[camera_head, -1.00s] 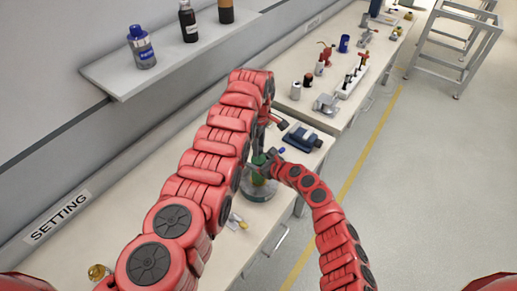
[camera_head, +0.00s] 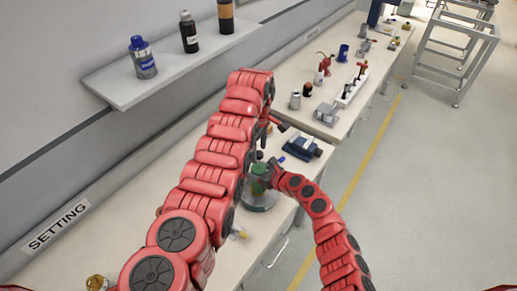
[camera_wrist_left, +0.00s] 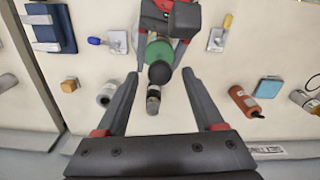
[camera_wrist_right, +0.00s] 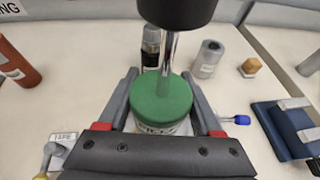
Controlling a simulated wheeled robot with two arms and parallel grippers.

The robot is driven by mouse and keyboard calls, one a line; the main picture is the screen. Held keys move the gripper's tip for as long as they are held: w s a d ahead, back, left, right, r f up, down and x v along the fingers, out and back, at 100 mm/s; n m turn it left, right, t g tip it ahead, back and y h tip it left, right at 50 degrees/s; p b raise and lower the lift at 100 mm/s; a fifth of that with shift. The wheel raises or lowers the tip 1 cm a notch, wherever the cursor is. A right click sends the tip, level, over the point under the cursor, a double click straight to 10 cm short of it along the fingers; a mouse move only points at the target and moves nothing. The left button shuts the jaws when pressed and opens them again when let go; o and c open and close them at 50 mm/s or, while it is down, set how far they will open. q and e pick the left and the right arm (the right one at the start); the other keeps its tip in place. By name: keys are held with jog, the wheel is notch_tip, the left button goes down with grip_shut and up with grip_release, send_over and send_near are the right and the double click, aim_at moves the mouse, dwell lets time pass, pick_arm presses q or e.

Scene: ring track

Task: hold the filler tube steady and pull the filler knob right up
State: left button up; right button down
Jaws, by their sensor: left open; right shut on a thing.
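The filler tube, with its round green top (camera_wrist_right: 160,100), stands upright in the right wrist view. A shiny metal rod (camera_wrist_right: 168,50) rises from it to the black filler knob (camera_wrist_right: 178,8). My right gripper (camera_wrist_right: 160,88) is shut around the tube just under the green top. In the left wrist view I look down on the black knob (camera_wrist_left: 160,72) over the green top (camera_wrist_left: 158,50). My left gripper (camera_wrist_left: 161,76) is open, one finger on each side of the knob, with gaps showing. In the head view the green part (camera_head: 258,184) shows between my arms.
A blue-and-grey device (camera_head: 302,147) sits beside the tube on the bench. A dark bottle (camera_wrist_right: 150,45), grey cylinder (camera_wrist_right: 207,58) and orange block (camera_wrist_right: 250,67) stand behind it.

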aim_at(258, 152)
pick_arm(q)
notch_tip(258, 152, up, 8)
jog(key=shift+f, duration=0.25)
pick_arm(e)
grip_release()
dwell(0.3)
